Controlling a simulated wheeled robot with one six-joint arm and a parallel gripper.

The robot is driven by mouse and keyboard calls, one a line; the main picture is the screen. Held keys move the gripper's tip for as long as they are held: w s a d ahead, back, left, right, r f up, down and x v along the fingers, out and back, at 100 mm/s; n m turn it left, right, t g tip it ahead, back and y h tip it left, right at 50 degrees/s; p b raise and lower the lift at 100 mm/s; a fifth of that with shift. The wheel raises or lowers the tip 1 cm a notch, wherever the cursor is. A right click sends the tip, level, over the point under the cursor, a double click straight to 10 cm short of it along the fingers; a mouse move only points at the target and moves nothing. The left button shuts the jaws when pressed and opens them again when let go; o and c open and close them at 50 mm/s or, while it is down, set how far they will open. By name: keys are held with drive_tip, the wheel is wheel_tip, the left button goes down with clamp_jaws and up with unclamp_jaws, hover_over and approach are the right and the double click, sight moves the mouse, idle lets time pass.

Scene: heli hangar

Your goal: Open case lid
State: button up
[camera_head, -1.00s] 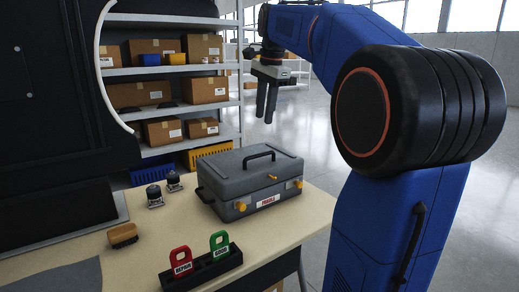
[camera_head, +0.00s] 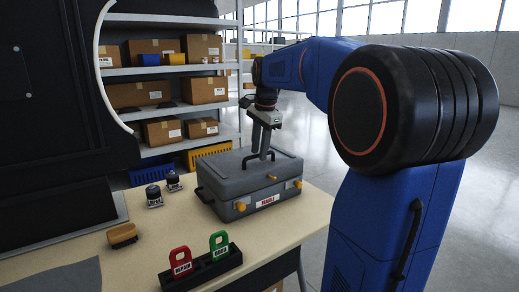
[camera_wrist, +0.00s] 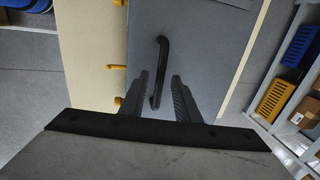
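The grey case (camera_head: 232,188) stands on the table with its lid shut. It has a black handle (camera_head: 270,156) on top of the lid, yellow latches (camera_head: 240,206) and a red-lettered label on the front. My gripper (camera_head: 263,155) points down at the handle. In the wrist view, my gripper (camera_wrist: 167,92) is open, with one finger on each side of the handle (camera_wrist: 159,72). The fingers are apart from each other. I cannot tell whether they touch the handle. The case lid (camera_wrist: 200,40) fills the middle of the wrist view.
On the table (camera_head: 140,255) are a red tag (camera_head: 181,264) and a green tag (camera_head: 219,243) in a black holder, a brush (camera_head: 122,234) and two small dark-topped items (camera_head: 154,196). Shelves with boxes (camera_head: 207,90) stand behind. A dark panel is at the left.

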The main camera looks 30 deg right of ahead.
clamp_jaws()
drive_tip(key=shift+w+r, duration=0.1)
